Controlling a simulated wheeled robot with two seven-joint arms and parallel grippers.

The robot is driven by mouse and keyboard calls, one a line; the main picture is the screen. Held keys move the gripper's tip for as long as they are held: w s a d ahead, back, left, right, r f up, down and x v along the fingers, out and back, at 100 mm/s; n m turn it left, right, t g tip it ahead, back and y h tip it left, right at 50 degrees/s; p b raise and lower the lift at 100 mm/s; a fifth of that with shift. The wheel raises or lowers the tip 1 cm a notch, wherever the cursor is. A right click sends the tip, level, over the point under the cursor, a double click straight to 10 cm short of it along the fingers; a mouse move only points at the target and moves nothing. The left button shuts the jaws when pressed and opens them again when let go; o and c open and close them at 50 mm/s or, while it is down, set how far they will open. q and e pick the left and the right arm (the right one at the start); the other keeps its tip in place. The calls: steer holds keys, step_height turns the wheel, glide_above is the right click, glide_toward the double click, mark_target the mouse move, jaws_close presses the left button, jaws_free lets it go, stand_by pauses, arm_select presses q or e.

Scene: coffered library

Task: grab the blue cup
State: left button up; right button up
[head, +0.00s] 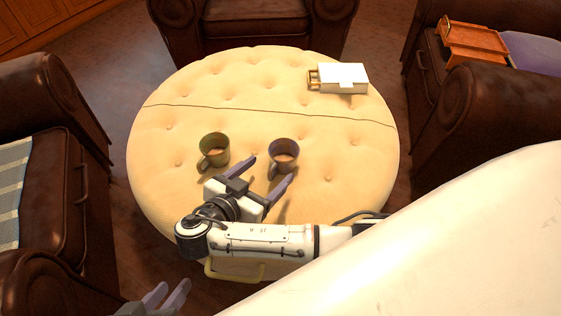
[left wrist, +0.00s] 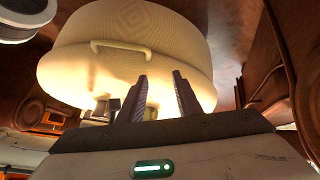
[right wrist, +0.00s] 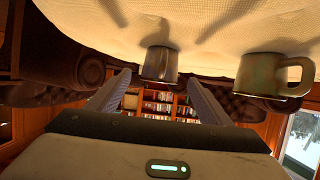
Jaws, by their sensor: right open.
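The blue cup (head: 284,157), dull blue-grey with brownish contents, stands upright on the round cream ottoman (head: 330,210). It also shows upside down in the right wrist view (right wrist: 160,66), framed between the fingertips. My right gripper (head: 271,171) is open and empty, just on the near side of the blue cup, with its fingers pointing toward it. I cannot tell whether they touch it. An olive-green mug (head: 214,149) stands to the left of the blue cup; its handle shows in the right wrist view (right wrist: 299,76). My left gripper (head: 168,297) is open and empty, low beside the ottoman.
A white box (head: 343,78) with a brass-coloured handle lies at the ottoman's far right. Brown leather armchairs surround the ottoman, and a wooden tray (head: 473,42) rests on the right one. The far middle of the ottoman is clear.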

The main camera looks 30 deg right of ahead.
mark_target(276, 163)
steer(key=shift+w+d+f, duration=0.3)
steer(key=shift+d, duration=0.3)
steer(key=b+x, duration=0.2)
steer(key=x, duration=0.2)
steer(key=shift+w+d+f, duration=0.15)
steer(key=shift+w+d, duration=0.15)
steer(key=shift+d, duration=0.1)
arm_select(q)
steer(key=shift+w+d+r+t+h, duration=0.35)
steer(key=shift+d+r+h, duration=0.15)
steer(key=shift+d+r, duration=0.25)
steer(key=shift+a, duration=0.1)
arm_select(e)
steer(key=shift+c, duration=0.3)
steer(key=c, duration=1.1)
